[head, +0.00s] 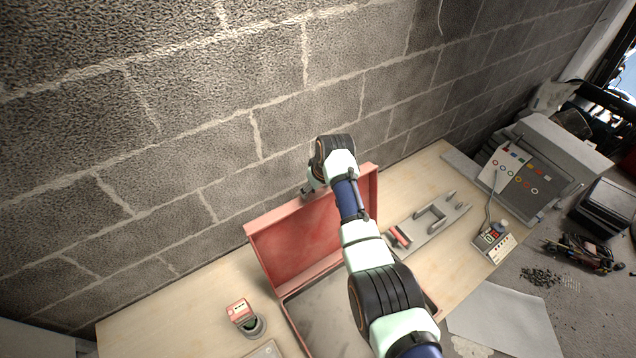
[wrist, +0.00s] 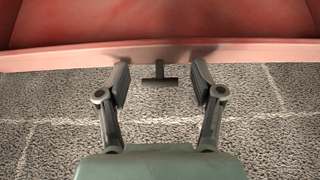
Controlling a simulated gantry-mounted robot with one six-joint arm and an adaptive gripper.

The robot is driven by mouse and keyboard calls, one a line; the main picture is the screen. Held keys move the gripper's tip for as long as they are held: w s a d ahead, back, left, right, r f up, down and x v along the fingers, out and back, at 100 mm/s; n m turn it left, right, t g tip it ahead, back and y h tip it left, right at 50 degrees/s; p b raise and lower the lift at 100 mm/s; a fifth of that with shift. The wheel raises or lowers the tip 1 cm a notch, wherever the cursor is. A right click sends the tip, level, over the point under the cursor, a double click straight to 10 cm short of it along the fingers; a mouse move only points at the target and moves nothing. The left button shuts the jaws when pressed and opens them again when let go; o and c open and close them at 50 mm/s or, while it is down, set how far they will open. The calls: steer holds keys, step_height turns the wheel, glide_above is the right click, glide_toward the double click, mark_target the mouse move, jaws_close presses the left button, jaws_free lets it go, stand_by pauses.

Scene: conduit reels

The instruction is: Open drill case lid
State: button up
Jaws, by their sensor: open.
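The drill case lid (head: 290,240) is red and stands raised, about upright, in front of the block wall. Part of the case base (head: 300,325) shows below it, grey inside; my arm covers much of its right side. My gripper (head: 308,190) is at the lid's top edge in the head view. In the wrist view the lid (wrist: 160,30) fills the top, and a small dark T-shaped handle (wrist: 160,76) sticks out from its edge. My gripper (wrist: 160,80) is open, with one finger on each side of the handle and gaps between.
A red-and-white block and dark cup (head: 252,325) stand left of the case. A grey fixture (head: 435,222) lies to its right, with a small keypad device (head: 493,241) beyond. A grey control box (head: 535,170) stands further right. The block wall (head: 220,120) is close behind.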

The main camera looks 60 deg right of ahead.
steer(key=v, duration=1.1)
steer(key=shift+s+r, duration=0.15)
steer(key=w+a+n+t+p, duration=0.1)
steer(key=w+a+t, duration=0.15)
steer(key=a, duration=0.85)
steer(key=w+a+n+t+p, duration=0.1)
steer(key=w+a, duration=0.3)
steer(key=a, duration=0.7)
steer(key=s+a+r+n+t+p, duration=0.1)
steer(key=s+a+r, duration=0.3)
steer(key=a, duration=0.7)
steer(key=s+a+r+n+t+y+p, duration=0.1)
steer(key=s+a+r+t, duration=0.3)
steer(key=a, duration=0.6)
steer(key=shift+s+a+r+n+t+y, duration=0.35)
steer(key=shift+s+a+r, duration=0.1)
steer(key=shift+s, duration=0.5)
steer(key=shift+d, duration=0.1)
